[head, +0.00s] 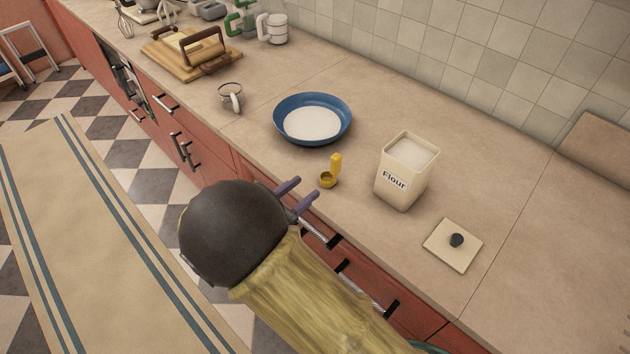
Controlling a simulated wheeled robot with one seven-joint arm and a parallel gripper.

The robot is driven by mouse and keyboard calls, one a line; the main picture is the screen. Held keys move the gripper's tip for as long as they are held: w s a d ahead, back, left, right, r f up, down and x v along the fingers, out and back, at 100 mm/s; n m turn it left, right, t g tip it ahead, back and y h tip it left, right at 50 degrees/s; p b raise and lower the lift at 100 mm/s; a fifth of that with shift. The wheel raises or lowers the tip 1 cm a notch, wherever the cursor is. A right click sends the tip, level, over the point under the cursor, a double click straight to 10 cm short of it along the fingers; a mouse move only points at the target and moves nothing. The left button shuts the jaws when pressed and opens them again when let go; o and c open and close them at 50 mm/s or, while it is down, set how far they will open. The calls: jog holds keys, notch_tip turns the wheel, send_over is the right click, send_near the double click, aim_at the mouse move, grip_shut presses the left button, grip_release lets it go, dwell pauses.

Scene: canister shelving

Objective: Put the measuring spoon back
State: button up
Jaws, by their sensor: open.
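A yellow measuring spoon (328,177) stands on the counter, its short handle pointing up and its round bowl at the lower left. A cream canister (400,185) labelled "Flour" is to its right, open at the top with white flour inside. The canister's square lid (453,246) with a dark knob lies on the counter to the right of the canister. My gripper (299,193) is at the counter's front edge, left of the spoon. Its two purple fingers are apart with nothing visible between them. My dark round wrist hides part of the gripper.
A blue bowl (313,141) with white contents sits behind the spoon. A metal cup (231,96) is further left. A wooden board (190,66), a white mug (273,29) and green items stand at the back left. The counter right of the lid is clear.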

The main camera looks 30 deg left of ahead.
jog(key=shift+s+a, duration=0.1)
jog(key=shift+s, duration=0.45)
dwell(0.4)
